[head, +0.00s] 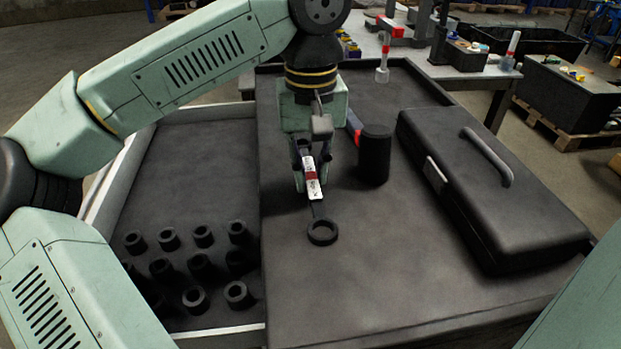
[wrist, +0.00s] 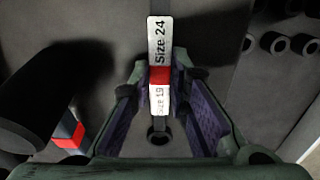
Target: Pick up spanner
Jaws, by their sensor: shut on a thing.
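The spanner (head: 312,182) has a white label with a red band and a dark ring end that points toward the front of the dark work surface. In the wrist view the spanner (wrist: 159,50) lies lengthwise between the fingers, with "Size 24" and "Size 19" readable. My gripper (head: 311,167) is shut on the spanner's labelled handle. In the wrist view my gripper (wrist: 160,90) has a finger on each side of it. I cannot tell whether the ring end touches the surface. The fingers partly hide the handle in the head view.
A black cylinder (head: 375,155) stands close right of my gripper, beside a red and blue object (head: 354,128). A closed black case (head: 490,190) lies further right. Several dark sockets (head: 195,298) stand in the left tray. The surface in front is clear.

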